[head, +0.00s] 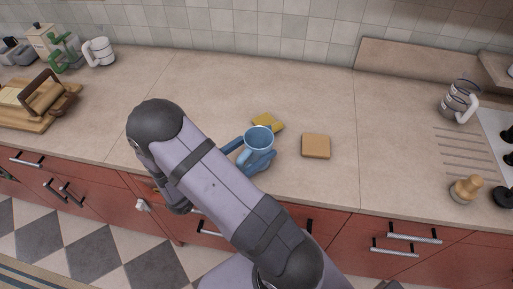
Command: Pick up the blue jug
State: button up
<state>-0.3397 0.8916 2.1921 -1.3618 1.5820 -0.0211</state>
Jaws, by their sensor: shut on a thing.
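The blue jug (258,143) is near the middle of the counter, with its opening facing up and towards the camera. My gripper (256,161) is at the jug, beyond my arm's grey links, and is shut on it. Blue parts show to the left of the jug and below it; I cannot tell which are handle and which are gripper. My arm hides part of this area. I cannot tell whether the jug touches the counter.
A yellow sponge-like item (268,120) lies just behind the jug. A flat tan square block (316,146) lies to its right. A striped mug (459,100) stands far right, a white mug (101,51) far left. The counter (210,85) behind is clear.

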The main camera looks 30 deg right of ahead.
jog(key=shift+r, duration=0.15)
jog(key=shift+r+b, duration=0.5)
jog(key=shift+r, duration=4.35)
jog(key=s+d+m+g+b, duration=0.3)
jog(key=s+d+g+b, duration=0.15)
jog(key=d, duration=0.45)
jog(key=s+d+m+g+b, duration=0.2)
jog(key=s+d+g+b, duration=0.15)
jog(key=s+d, duration=0.35)
jog(key=w+d+r+n+t, duration=0.2)
jog(key=w+d+t, duration=0.1)
jog(key=w, duration=0.3)
jog(key=shift+w+a+f+p, duration=0.1)
jog(key=shift+f+p, duration=0.05)
jog(key=shift+f, duration=1.3)
jog(key=shift+w+a+f+p, duration=0.1)
jog(key=shift+f+p, duration=0.05)
jog(key=shift+f, duration=1.3)
jog(key=shift+f, duration=0.15)
jog(key=shift+f, duration=1.95)
